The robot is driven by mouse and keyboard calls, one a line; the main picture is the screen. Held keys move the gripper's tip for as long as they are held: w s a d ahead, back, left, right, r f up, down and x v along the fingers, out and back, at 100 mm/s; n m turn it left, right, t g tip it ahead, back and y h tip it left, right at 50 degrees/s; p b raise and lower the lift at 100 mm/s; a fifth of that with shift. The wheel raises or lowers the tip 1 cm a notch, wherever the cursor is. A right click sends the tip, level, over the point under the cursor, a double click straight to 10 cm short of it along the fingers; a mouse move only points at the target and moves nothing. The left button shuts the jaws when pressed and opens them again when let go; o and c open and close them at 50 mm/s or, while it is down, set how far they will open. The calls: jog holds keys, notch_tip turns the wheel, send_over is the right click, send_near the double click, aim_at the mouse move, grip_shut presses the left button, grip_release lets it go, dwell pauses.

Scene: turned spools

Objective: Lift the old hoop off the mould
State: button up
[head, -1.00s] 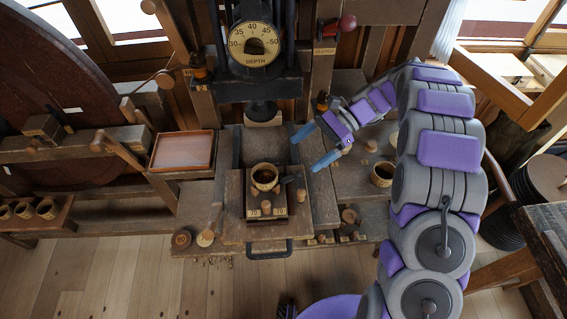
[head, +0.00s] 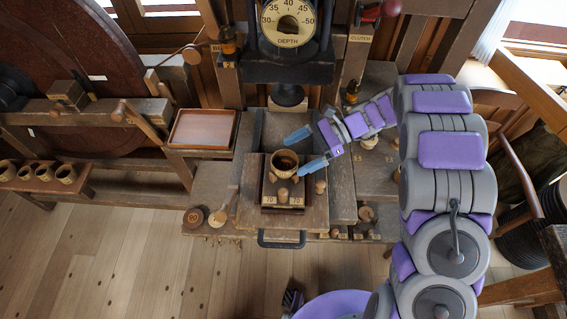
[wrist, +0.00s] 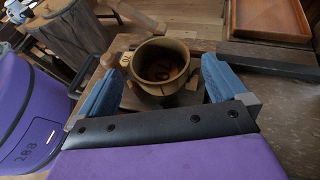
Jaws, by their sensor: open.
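A brown, round, cup-like piece (head: 284,162) with a dark inside stands upright on a small dark block (head: 283,198) marked 70, on the press's wooden table. It looks like the hoop; I cannot tell where hoop and mould part. In the wrist view the same piece (wrist: 160,82) shows a thick rim, a pale tag at its left and dark marks inside. My gripper (head: 292,155) is open, its blue fingers reaching in from the right, one toward the far side and one toward the near side. In the wrist view the fingers (wrist: 163,66) flank it; contact is unclear.
The press head (head: 289,94) with its depth dial (head: 289,22) hangs just behind. A reddish tray (head: 203,129) lies to the left. Several cups (head: 66,173) sit on a shelf far left. A purple tub (head: 335,305) is on the floor.

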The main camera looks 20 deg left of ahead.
aim_at(281, 167)
jog(key=shift+x, duration=0.75)
jog(key=b+x, duration=0.1)
jog(key=x, duration=0.2)
jog(key=shift+s+a+f, duration=0.1)
jog(key=shift+s, duration=0.05)
jog(key=shift+s+a+f+b, duration=0.15)
jog(key=shift+a+b, duration=0.15)
jog(key=shift+a, duration=0.3)
jog(key=shift+d, duration=0.3)
jog(key=c, duration=0.4)
jog(key=shift+a, duration=0.1)
jog(key=c, duration=0.5)
